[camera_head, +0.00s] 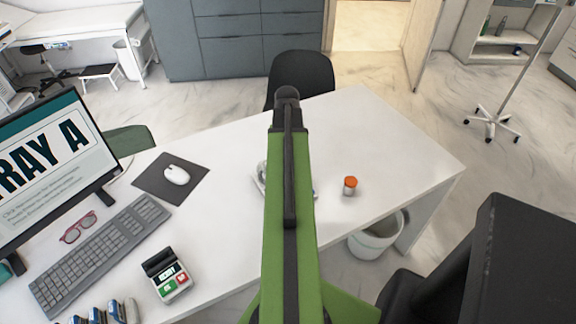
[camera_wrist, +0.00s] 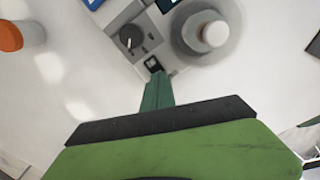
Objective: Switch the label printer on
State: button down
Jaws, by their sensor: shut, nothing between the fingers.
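A pale grey device (camera_wrist: 125,22) with a dark dial and a small black switch (camera_wrist: 153,64) lies below my gripper in the wrist view; a round grey part with a white top is at its right. It looks like the label printer, but no label on it confirms this. In the head view only its edges (camera_head: 261,180) show beside my arm. My gripper (camera_wrist: 155,78) is shut and empty, its tip just short of the switch in the picture; I cannot tell if they touch. My gripper is hidden behind my arm in the head view.
An orange-capped bottle (camera_head: 349,187) stands right of the device on the white desk (camera_head: 400,150). A small terminal reading READY (camera_head: 167,275), a keyboard (camera_head: 98,255), a mouse (camera_head: 176,174) and a monitor (camera_head: 50,170) are at the left.

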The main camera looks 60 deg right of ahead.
notch_tip(320, 180, up, 6)
jog(key=p, duration=0.5)
jog(key=w+a+n, duration=0.6)
jog(key=w+a, duration=1.5)
jog(key=a, duration=0.4)
jog(key=a+n, duration=0.4)
jog(key=a, duration=2.1)
jog(key=shift+w+a+n, duration=0.4)
